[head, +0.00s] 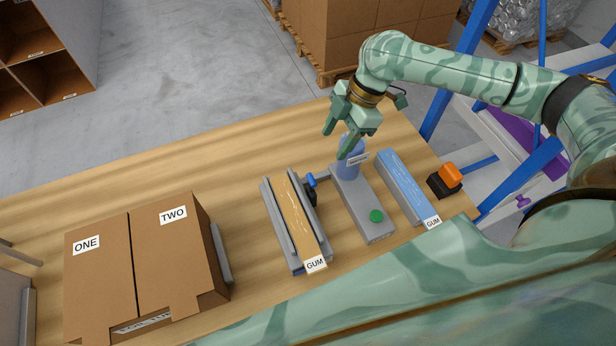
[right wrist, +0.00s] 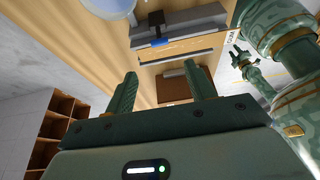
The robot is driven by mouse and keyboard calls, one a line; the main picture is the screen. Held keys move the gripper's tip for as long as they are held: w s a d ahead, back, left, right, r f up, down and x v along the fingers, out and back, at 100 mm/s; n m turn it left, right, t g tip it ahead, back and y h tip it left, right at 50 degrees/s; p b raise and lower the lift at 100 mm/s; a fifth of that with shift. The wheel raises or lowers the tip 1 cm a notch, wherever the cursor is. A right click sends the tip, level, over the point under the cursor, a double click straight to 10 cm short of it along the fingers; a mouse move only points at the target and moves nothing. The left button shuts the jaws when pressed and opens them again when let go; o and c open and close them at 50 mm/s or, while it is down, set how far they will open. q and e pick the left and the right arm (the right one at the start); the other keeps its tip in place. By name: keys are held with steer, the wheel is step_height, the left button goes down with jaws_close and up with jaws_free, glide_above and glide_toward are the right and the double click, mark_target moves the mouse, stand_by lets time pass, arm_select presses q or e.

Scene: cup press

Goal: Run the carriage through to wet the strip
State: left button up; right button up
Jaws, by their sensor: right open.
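A grey track (head: 269,203) holds a tan strip (head: 294,215) with an end label reading GUM. A dark carriage with a blue knob (head: 311,180) sits at the track's right side, near its far end; the knob also shows in the right wrist view (right wrist: 156,43). A second track at right holds a blue strip (head: 402,186), also labelled GUM. My right gripper (head: 336,143) is open and empty above the far end of the grey unit, close to a blue translucent cup (head: 347,161). My left gripper (right wrist: 240,58) seems to show small in the right wrist view; its jaws are unclear.
The grey unit (head: 370,219) with a green button (head: 376,216) stands between the tracks. An orange-topped black block (head: 450,175) is at the right edge. Cartons ONE (head: 93,270) and TWO (head: 170,245) stand at left. The wooden table (head: 215,160) is clear behind them.

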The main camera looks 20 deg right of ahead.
glide_toward(312, 179)
steer(key=b+x, duration=0.2)
steer(key=x, duration=0.7)
steer(key=shift+f+b, duration=0.15)
steer(key=shift+b, duration=0.25)
arm_select(q)
steer(key=shift+s+d+f, duration=0.1)
steer(key=shift+d+f, duration=0.05)
steer(key=shift+f, duration=0.7)
steer(key=shift+s+d+f, duration=0.1)
steer(key=shift+d+f, duration=0.05)
steer(key=shift+f, duration=0.65)
arm_select(e)
steer(key=shift+a+f, duration=0.25)
steer(key=shift+f, duration=0.25)
jaws_close()
arm_select(q)
steer(key=shift+s+f+b, duration=0.3)
steer(key=shift+b, duration=0.05)
arm_select(e)
steer(key=w, duration=0.4)
steer(key=shift+d+r, duration=0.1)
steer(key=shift+d, duration=0.05)
